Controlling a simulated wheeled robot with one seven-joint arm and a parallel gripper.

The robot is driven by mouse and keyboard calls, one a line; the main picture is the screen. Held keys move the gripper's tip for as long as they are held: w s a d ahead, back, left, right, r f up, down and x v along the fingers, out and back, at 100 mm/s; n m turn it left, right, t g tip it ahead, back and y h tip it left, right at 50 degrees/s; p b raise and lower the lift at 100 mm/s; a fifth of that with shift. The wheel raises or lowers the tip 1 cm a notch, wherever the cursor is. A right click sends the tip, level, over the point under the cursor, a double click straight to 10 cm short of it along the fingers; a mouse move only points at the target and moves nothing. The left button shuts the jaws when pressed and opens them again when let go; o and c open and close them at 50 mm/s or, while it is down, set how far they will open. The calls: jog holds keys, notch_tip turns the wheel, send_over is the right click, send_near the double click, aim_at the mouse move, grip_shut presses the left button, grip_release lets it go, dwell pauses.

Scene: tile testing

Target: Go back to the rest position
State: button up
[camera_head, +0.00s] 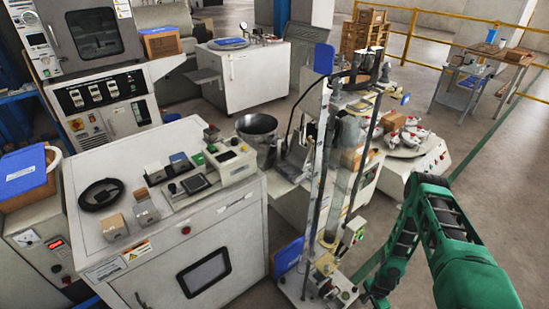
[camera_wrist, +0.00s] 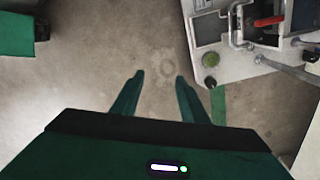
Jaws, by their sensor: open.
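My gripper (camera_wrist: 158,76) shows in the wrist view with its two green fingers apart and nothing between them. It points down over bare grey floor (camera_wrist: 95,55). In the head view my green arm is folded at the lower right, and its lower end hangs near the right side of the test stand (camera_head: 322,270). The fingers cannot be made out in the head view.
In the wrist view a pale machine base (camera_wrist: 235,68) with a red-handled part (camera_wrist: 269,21) lies right of my fingers. In the head view, a white cabinet (camera_head: 215,222) with instruments stands left of the stand. Open floor (camera_head: 500,190) lies at the right, before a yellow railing (camera_head: 438,38).

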jog(key=w+d+r+n+h, duration=0.1)
jog(key=w+d+r, duration=0.25)
jog(key=r, duration=0.75)
jog(key=w+d+r+n, duration=0.25)
jog(key=w+r, duration=0.25)
jog(key=r, duration=0.6)
jog(key=d+r+n, duration=0.1)
jog(key=d+r, duration=0.2)
jog(key=r, duration=2.1)
jog(key=s+a+r+n, duration=0.1)
jog(key=s+r, duration=0.5)
jog(key=r, duration=0.5)
jog(key=s+a+r+n, duration=0.1)
jog(key=s+a+r, duration=0.1)
jog(key=s+r, duration=0.65)
jog(key=s+a+r, duration=0.2)
jog(key=s+r, duration=0.1)
jog(key=s, duration=0.2)
jog(key=s+a+r+n, duration=0.1)
jog(key=s+a+r, duration=0.1)
jog(key=s+r, duration=0.2)
jog(key=s+a+r+n+y, duration=0.1)
jog(key=s+a+r, duration=0.1)
jog(key=s, duration=0.5)
jog(key=shift+a+r, duration=0.3)
jog(key=shift+r, duration=0.45)
jog(key=shift+n, duration=0.25)
